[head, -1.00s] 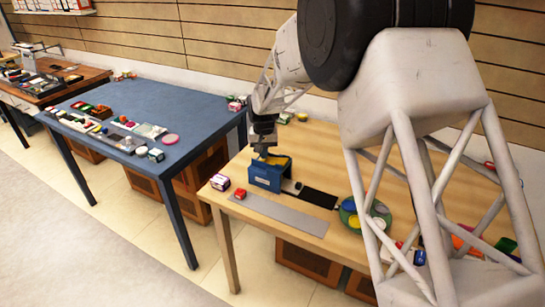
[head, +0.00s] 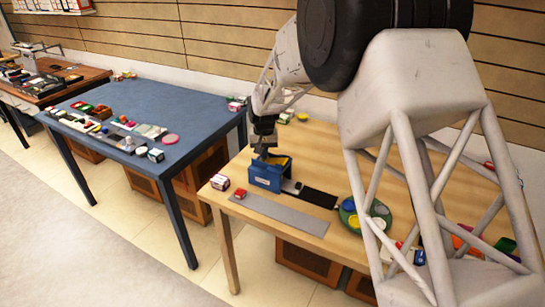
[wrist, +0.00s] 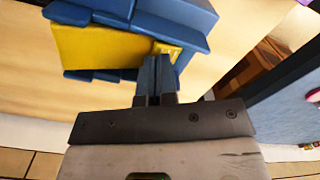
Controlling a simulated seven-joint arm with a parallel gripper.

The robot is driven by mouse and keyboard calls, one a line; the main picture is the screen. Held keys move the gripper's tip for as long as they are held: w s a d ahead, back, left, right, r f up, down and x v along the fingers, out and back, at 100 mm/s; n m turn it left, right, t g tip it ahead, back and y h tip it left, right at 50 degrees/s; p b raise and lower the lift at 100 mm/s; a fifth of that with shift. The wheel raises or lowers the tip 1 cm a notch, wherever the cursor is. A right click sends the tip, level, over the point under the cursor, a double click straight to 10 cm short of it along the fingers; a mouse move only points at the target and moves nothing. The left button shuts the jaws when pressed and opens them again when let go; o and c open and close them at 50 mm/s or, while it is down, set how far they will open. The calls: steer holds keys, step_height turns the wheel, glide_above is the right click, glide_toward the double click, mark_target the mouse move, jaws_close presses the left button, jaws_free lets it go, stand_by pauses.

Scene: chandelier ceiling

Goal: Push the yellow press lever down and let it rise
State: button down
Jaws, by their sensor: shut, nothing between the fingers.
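The blue press (head: 267,178) stands on the wooden table, and its yellow lever (head: 279,160) shows at its top. My gripper (head: 264,153) points down at the press's top, at the lever's left end. In the wrist view the fingers (wrist: 158,62) are shut together and empty. Their tips overlap the edge of the yellow lever (wrist: 95,45), between the blue walls of the press (wrist: 150,18). Whether the tips touch the lever cannot be told.
A grey strip (head: 285,214) lies in front of the press, with a red-topped box (head: 240,193) and a white box (head: 220,182) to the left. A black pad (head: 320,199) and a green round tray (head: 350,222) are to the right.

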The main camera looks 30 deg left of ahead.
step_height(320, 180, up, 8)
steer(key=shift+a+r, duration=0.2)
steer(key=shift+a, duration=0.1)
stand_by(1.2)
stand_by(0.5)
steer(key=s+d+r+m, duration=0.1)
steer(key=s+d+r, duration=0.3)
steer(key=d, duration=0.9)
steer(key=s+d+r+m+t, duration=0.1)
steer(key=d+r, duration=0.5)
steer(key=d, duration=0.6)
steer(key=s+d+r+m, duration=0.1)
steer(key=s+d+r, duration=0.35)
steer(key=d, duration=0.85)
steer(key=s+d+r+m+t, duration=0.1)
steer(key=s+d+r+m, duration=0.15)
steer(key=s+d, duration=1.1)
steer(key=s+d+f, duration=0.4)
steer(key=s+d, duration=0.7)
steer(key=s, duration=0.3)
steer(key=shift+s+m+t, duration=0.25)
steer(key=shift+m+t, duration=0.05)
steer(key=shift+m, duration=0.05)
